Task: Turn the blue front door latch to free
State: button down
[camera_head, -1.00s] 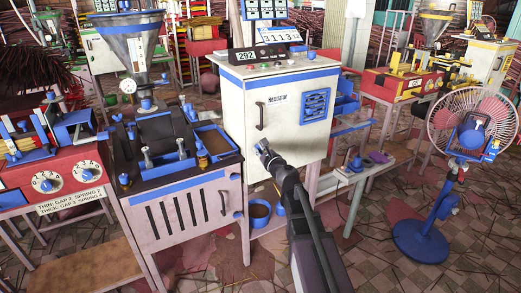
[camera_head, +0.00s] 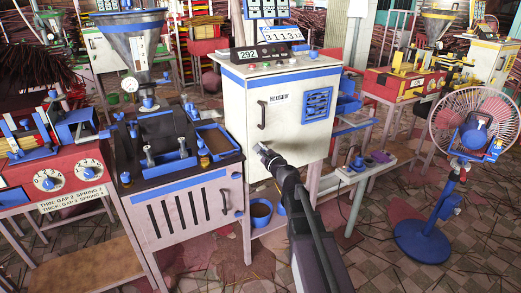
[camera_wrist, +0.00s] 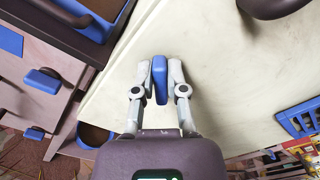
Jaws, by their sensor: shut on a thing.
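The white cabinet (camera_head: 290,140) has a closed front door with a dark handle (camera_head: 262,115) and a blue vent grille (camera_head: 317,104). My gripper (camera_head: 263,148) is at the door's lower left, below the handle. In the wrist view, the blue latch (camera_wrist: 160,80) is a long rounded bar standing between my fingertips. My gripper (camera_wrist: 160,78) is shut on it, a finger against each side. The latch's base on the door is hidden behind it. In the head view, my gripper hides the latch.
A lower extruder cabinet (camera_head: 185,212) with blue trim stands close at left, with its own handle and small blue knob (camera_head: 238,213). A blue fan (camera_head: 420,241) stands at right. A low bench (camera_head: 355,170) is right of the white cabinet. Tiled floor lies in front.

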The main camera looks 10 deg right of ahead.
jog(key=c, duration=0.7)
grip_release()
jog(key=shift+s, duration=0.1)
jog(key=v, duration=1.1)
jog(key=shift+s+d, duration=0.15)
jog(key=shift+s, duration=0.2)
